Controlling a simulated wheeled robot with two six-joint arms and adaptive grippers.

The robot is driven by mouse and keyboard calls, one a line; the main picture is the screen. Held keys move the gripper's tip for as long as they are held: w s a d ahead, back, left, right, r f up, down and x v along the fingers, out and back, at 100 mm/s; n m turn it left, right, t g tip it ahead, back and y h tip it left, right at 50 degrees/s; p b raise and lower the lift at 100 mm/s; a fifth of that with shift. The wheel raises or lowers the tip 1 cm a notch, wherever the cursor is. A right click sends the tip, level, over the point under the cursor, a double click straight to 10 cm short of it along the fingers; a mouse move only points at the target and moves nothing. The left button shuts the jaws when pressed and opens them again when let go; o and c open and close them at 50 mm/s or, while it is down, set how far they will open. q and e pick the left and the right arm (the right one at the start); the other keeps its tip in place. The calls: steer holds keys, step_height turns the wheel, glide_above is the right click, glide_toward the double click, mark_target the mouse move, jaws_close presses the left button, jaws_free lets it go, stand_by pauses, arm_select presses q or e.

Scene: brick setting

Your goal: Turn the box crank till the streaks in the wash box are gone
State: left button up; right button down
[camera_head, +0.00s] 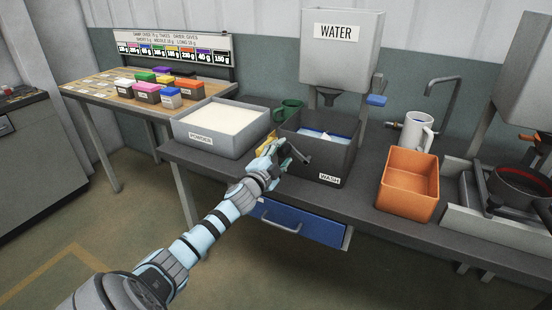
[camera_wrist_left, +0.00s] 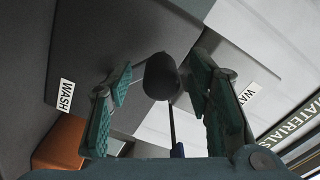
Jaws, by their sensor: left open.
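The wash box (camera_head: 318,172) is a dark grey open box with a WASH label, on the dark bench. Pale blue and white liquid with a darker blue patch (camera_head: 313,133) shows inside; separate streaks are too small to make out. My left gripper (camera_head: 281,154) is at the box's left front side. In the left wrist view its two green-padded fingers (camera_wrist_left: 160,95) are open, with the dark round crank knob (camera_wrist_left: 160,76) between them and a visible gap on each side. The crank is mostly hidden by the gripper in the head view. My right gripper is not in view.
A grey POWDER tray (camera_head: 180,131) stands left of the wash box, with a green mug (camera_head: 288,108) behind. The WATER tank (camera_head: 341,60) hangs above. An orange bin (camera_head: 408,182) and white jug (camera_head: 416,130) stand right. A blue drawer (camera_head: 310,225) is below.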

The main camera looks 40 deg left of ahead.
arm_select(q)
steer(key=v, duration=1.1)
